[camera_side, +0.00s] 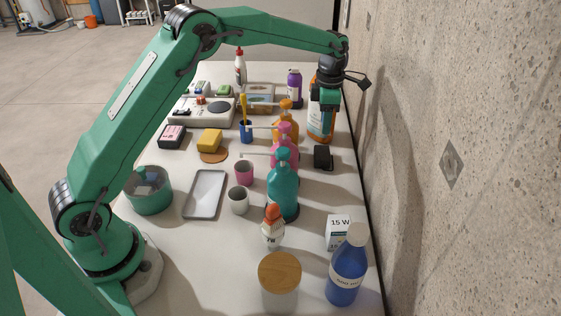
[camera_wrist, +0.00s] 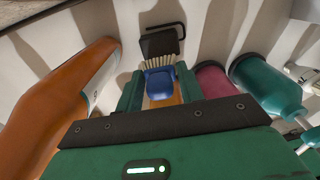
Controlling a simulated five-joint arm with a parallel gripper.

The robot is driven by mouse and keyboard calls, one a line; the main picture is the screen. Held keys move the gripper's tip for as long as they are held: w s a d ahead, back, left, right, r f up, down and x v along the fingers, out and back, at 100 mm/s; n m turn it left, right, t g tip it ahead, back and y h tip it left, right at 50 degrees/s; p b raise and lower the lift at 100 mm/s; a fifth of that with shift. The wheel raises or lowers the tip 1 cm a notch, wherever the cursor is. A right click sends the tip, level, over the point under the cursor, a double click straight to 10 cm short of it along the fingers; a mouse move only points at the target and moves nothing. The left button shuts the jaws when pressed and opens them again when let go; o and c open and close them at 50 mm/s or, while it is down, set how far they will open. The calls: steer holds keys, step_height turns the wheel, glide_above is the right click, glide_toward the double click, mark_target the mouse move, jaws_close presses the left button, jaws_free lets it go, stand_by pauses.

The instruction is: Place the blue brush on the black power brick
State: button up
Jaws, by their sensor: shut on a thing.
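The blue brush (camera_wrist: 158,84), with pale bristles along its far edge, is between the two fingers of my gripper (camera_wrist: 159,95) in the wrist view. My gripper is shut on it. In the side view my gripper (camera_side: 327,97) hangs above the far right of the table, and I cannot make out the brush there. The black power brick (camera_side: 323,157) lies on the table near the wall side, in front of and below my gripper. In the wrist view the power brick (camera_wrist: 158,43) shows just beyond the bristles, partly covered by them. Whether they touch cannot be told.
A large orange bottle (camera_side: 320,125) stands close to my gripper, and fills the left of the wrist view (camera_wrist: 62,105). Pink (camera_side: 284,150) and teal (camera_side: 283,190) pump bottles stand left of the power brick. A concrete wall (camera_side: 450,120) runs along the right.

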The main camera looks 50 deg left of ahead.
mark_target(322, 152)
steer(key=shift+f, duration=3.6)
steer(key=shift+f, duration=0.15)
steer(key=o, duration=1)
step_height(322, 152, up, 12)
steer(key=shift+r, duration=0.15)
steer(key=shift+r, duration=0.1)
